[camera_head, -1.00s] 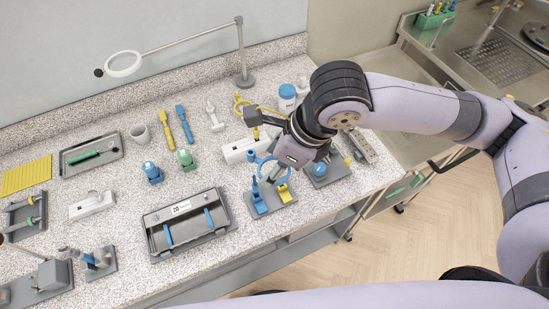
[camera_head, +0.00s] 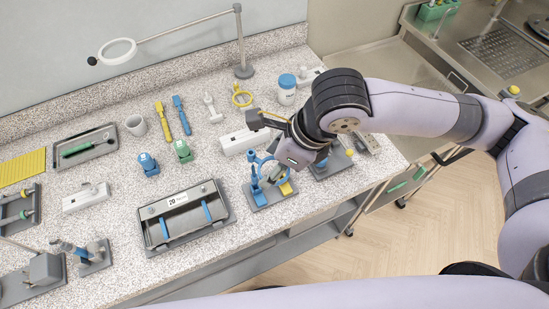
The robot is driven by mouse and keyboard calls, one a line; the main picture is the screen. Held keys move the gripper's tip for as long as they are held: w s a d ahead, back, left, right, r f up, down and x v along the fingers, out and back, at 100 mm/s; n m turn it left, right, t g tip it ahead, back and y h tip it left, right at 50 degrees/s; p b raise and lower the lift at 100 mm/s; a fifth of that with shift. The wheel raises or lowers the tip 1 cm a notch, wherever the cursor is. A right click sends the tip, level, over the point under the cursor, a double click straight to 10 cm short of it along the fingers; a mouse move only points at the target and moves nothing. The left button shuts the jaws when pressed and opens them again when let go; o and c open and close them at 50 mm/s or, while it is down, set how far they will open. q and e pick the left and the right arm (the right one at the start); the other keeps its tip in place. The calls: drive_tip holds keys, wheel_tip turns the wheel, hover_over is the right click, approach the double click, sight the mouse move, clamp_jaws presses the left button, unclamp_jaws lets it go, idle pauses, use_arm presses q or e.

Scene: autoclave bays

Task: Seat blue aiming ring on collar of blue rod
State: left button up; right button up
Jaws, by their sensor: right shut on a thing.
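The blue aiming ring (camera_head: 262,163) is held in my right gripper (camera_head: 273,173), which is shut on it. The blue rod (camera_head: 255,186) stands upright on a grey base plate (camera_head: 264,200) below it, beside a yellow piece (camera_head: 286,188). In the picture the ring overlaps the rod's upper part. I cannot tell whether it is around the rod or touching its collar. The gripper hides part of the ring and of the stand. My left gripper is not in view.
A grey tray with blue strips (camera_head: 157,236) stands left of the stand. A white block (camera_head: 243,141) lies behind it, and another dark plate (camera_head: 336,161) is to the right.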

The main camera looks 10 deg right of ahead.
drive_tip(key=shift+f+b, duration=0.3)
drive_tip(key=shift+f, duration=0.45)
drive_tip(key=shift+p, duration=0.7)
idle(1.1)
drive_tip(key=shift+f+b, duration=1.9)
drive_tip(key=shift+f, duration=0.9)
drive_tip(key=o, duration=0.9)
drive_tip(key=shift+c, duration=0.2)
drive_tip(key=v, duration=1.2)
